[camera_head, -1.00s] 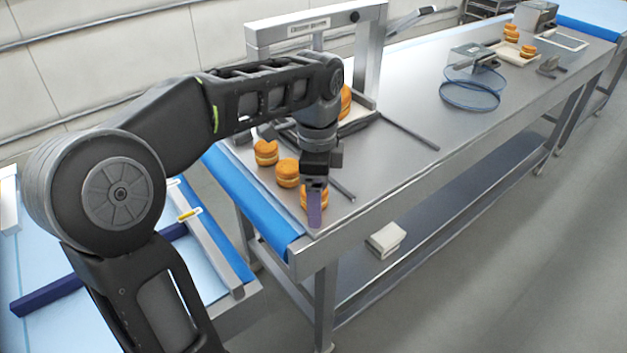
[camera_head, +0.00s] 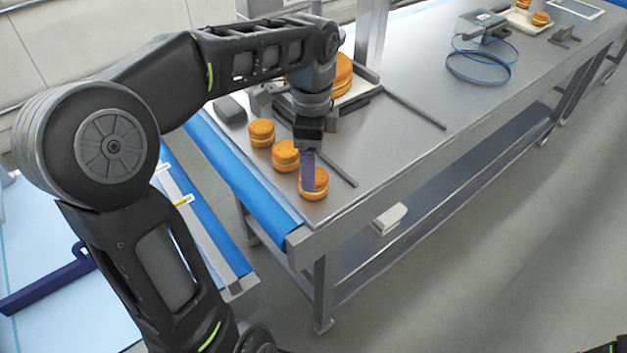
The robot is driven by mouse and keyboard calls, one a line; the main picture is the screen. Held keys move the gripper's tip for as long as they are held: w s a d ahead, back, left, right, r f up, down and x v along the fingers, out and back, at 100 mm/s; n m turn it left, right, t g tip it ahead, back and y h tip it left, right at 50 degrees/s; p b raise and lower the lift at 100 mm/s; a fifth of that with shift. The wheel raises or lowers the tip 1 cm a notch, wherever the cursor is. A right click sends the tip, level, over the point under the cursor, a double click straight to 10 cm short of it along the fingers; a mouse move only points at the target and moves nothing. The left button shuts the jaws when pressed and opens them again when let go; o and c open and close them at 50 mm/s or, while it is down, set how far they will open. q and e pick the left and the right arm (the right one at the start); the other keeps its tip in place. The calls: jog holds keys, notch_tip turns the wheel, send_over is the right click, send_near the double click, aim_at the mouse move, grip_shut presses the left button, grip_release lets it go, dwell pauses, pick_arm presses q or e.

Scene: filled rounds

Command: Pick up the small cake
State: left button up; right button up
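Three small round cakes, golden with a pale filling, stand in a slanting row at the near left end of the steel table: the back cake (camera_head: 262,133), the middle cake (camera_head: 284,156) and the front cake (camera_head: 320,184). My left gripper (camera_head: 307,188) points down at the front cake, and its purplish finger covers part of that cake. Only one finger shows clearly, so I cannot tell whether the gripper is open or shut, or whether it touches the cake.
A larger cake (camera_head: 343,72) sits on a tray behind my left arm. A dark block (camera_head: 230,109) lies left of the cakes. Thin dark rods (camera_head: 413,108), blue hoops (camera_head: 478,68) and a grey box (camera_head: 482,24) lie further along the steel table (camera_head: 400,150). A blue belt (camera_head: 240,173) edges its left end.

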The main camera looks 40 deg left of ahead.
pick_arm(q)
jog(key=shift+f, duration=0.2)
notch_tip(320, 180, down, 5)
jog(key=shift+w+d+p, duration=0.1)
jog(key=shift+p, duration=0.5)
jog(key=shift+c, duration=0.4)
jog(key=c, duration=0.9)
jog(key=shift+o, duration=0.2)
jog(key=shift+r, duration=0.1)
notch_tip(320, 180, up, 10)
jog(key=shift+f, duration=0.1)
